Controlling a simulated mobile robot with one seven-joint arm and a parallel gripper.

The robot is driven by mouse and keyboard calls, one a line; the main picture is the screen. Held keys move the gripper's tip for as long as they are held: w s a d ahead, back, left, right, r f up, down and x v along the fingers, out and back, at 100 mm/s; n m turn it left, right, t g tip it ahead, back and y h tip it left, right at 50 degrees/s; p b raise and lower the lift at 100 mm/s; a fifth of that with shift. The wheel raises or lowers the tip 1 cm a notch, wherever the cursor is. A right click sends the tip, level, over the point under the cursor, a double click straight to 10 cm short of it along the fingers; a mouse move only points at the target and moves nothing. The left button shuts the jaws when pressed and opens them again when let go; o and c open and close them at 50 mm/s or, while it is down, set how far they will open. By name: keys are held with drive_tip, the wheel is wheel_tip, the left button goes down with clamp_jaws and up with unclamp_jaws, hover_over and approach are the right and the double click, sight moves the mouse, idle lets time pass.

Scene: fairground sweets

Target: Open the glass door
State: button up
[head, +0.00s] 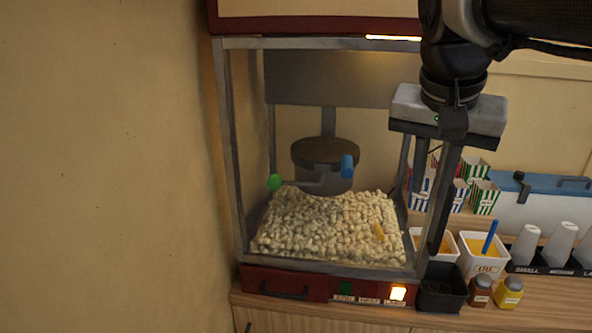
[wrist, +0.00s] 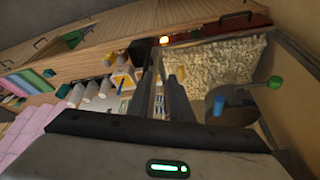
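The popcorn machine's glass door (head: 310,265) shows in the head view as a clear pane in a grey metal frame. It looks closed, flush with the cabinet front. My gripper (head: 425,235) hangs down at the door's right side. Its two dark fingers are apart, near the right upright of the frame. In the wrist view my gripper (wrist: 160,70) shows a pale narrow strip between the fingers, likely that upright or a handle. I cannot tell whether the fingers touch it. My gripper's body hides the door's upper right corner.
Popcorn (head: 330,230) and a kettle (head: 325,155) are inside the cabinet. Right of it stand striped boxes (head: 485,197), white tubs (head: 483,258), a black bin (head: 442,287), sauce jars (head: 509,293) and cups (head: 560,242). A plain wall (head: 100,160) is at left.

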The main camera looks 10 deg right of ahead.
sight(444, 215)
drive_tip(key=w+d+r+m, duration=0.2)
drive_tip(key=d+r, duration=0.1)
drive_tip(key=d, duration=0.1)
drive_tip(key=shift+g+h, duration=0.4)
drive_tip(key=x, duration=1.7)
drive_tip(key=shift+s+a, duration=0.1)
clamp_jaws()
